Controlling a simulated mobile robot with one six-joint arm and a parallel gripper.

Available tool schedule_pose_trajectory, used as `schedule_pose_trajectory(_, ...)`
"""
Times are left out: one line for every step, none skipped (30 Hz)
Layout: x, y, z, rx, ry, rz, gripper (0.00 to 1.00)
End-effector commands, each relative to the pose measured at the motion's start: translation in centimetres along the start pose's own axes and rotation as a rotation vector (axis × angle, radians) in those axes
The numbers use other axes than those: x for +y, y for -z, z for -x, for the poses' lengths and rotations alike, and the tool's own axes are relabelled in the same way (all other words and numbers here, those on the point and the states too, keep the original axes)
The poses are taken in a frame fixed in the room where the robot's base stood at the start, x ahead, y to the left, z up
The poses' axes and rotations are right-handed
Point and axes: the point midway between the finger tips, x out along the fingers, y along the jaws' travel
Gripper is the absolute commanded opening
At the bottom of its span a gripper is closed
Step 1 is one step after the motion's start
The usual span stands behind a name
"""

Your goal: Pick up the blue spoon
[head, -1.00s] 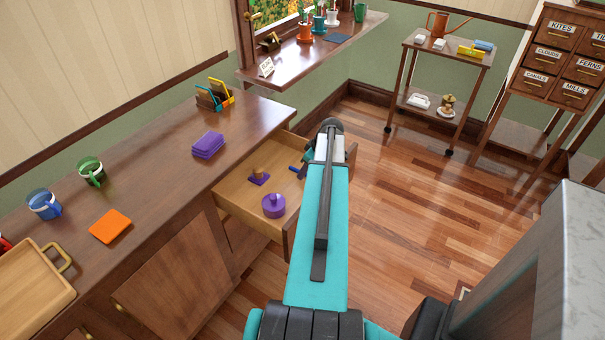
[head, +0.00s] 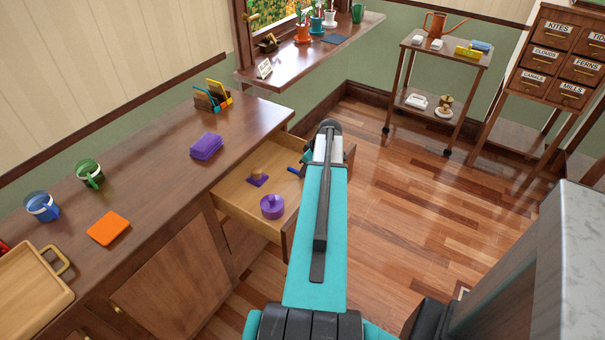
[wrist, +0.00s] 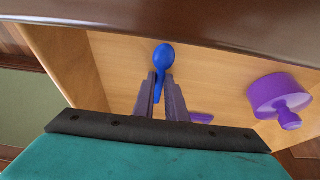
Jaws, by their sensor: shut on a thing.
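The blue spoon (wrist: 163,57) shows in the wrist view with its bowl pointing up the picture, beyond the fingertips. My gripper (wrist: 161,84) is shut on its handle, which runs down between the two fingers. In the head view, a small blue part of the spoon (head: 294,172) shows beside my arm, over the open drawer (head: 232,197). My arm hides the gripper and the rest of the spoon there. I cannot tell how far the spoon is from the drawer floor.
The counter (head: 160,200) holds purple cloths (head: 206,146), an orange square (head: 108,228) and mugs. A cart (head: 445,55) stands at the back; the floor between is clear.

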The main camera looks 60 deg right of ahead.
Motion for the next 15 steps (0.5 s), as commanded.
schedule_pose_trajectory(0.0, 0.0, 0.0, 0.0, 0.0, 0.0, 0.0)
schedule_pose_trajectory(0.0, 0.0, 0.1, 0.0, 0.0, 0.0, 0.0)
schedule_pose_trajectory(0.0, 0.1, 0.1, 0.0, 0.0, 0.0, 0.0)
schedule_pose_trajectory(0.0, 0.1, 0.2, 0.0, 0.0, 0.0, 0.0)
schedule_pose_trajectory(0.0, 0.1, 0.3, 0.0, 0.0, 0.0, 0.0)
schedule_pose_trajectory(0.0, 0.2, 0.4, 0.0, 0.0, 0.0, 0.0)
schedule_pose_trajectory(0.0, 0.2, 0.6, 0.0, 0.0, 0.001, 0.0)
schedule_pose_trajectory(0.0, 0.3, 0.7, 0.0, 0.0, 0.001, 0.0)
schedule_pose_trajectory(0.0, 0.4, 1.0, 0.0, 0.0, 0.001, 0.0)
schedule_pose_trajectory(0.0, 0.5, 1.2, 0.001, -0.001, 0.001, 0.0)
schedule_pose_trajectory(0.0, 0.6, 1.4, 0.001, -0.001, 0.001, 0.0)
schedule_pose_trajectory(0.0, 0.8, 1.8, 0.001, -0.002, 0.001, 0.0)
schedule_pose_trajectory(0.0, 0.9, 2.1, 0.001, -0.002, 0.001, 0.0)
schedule_pose_trajectory(0.0, 1.0, 2.4, 0.001, -0.002, 0.0, 0.0)
schedule_pose_trajectory(0.0, 1.2, 2.8, 0.001, -0.001, 0.0, 0.0)
